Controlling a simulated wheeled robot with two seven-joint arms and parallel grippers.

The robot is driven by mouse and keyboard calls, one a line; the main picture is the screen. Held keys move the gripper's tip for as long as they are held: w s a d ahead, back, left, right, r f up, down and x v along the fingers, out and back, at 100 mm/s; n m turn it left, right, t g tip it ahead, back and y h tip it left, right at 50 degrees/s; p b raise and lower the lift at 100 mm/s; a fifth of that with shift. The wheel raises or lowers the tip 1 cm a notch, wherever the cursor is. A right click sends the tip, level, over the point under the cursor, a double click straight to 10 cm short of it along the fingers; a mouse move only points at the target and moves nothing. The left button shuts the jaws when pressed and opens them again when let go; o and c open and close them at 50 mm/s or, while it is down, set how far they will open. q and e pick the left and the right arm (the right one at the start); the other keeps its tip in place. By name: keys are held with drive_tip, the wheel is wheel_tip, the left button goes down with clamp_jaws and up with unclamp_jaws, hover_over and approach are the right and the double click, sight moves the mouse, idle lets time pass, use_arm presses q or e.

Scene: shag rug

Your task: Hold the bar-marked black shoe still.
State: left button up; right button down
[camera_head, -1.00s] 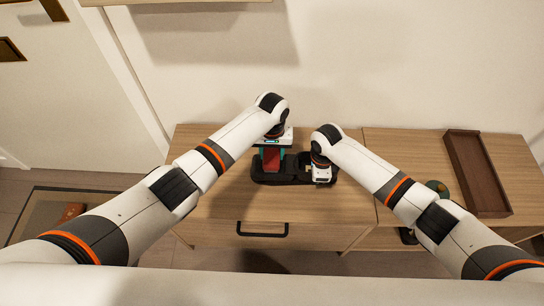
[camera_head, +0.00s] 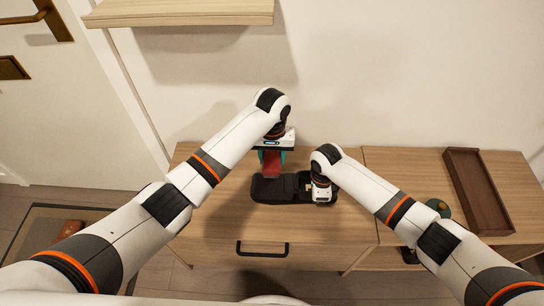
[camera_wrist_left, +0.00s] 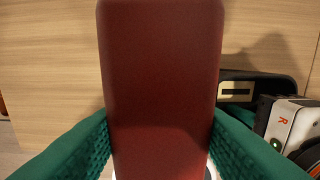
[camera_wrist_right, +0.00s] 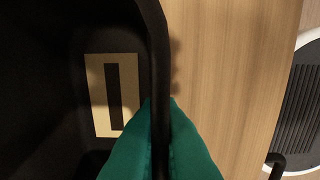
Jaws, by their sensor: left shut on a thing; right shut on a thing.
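The black shoe (camera_head: 268,189) lies on the wooden cabinet top, its closed end to the left and its opening to the right. Inside it, a pale gold label with a black bar (camera_wrist_right: 111,95) shows in the right wrist view. My right gripper (camera_wrist_right: 162,108) is shut on the shoe's black rim, its green fingers pinching the wall. In the head view its fingertips are hidden behind the wrist. My left gripper (camera_head: 271,156) is shut on a dark red block (camera_wrist_left: 160,75), holding it behind the shoe in the head view. The block hides part of the left wrist view.
A brown open tray (camera_head: 477,190) lies at the right of the cabinet. A round green thing (camera_head: 438,208) is partly behind my right arm. A wall shelf (camera_head: 180,12) is above. A drawer handle (camera_head: 262,250) is in front. The cabinet top left of the shoe looks clear.

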drive_tip(key=c, duration=1.5)
unclamp_jaws()
wheel_tip(320, 180, up, 12)
drive_tip(key=shift+r, duration=0.1)
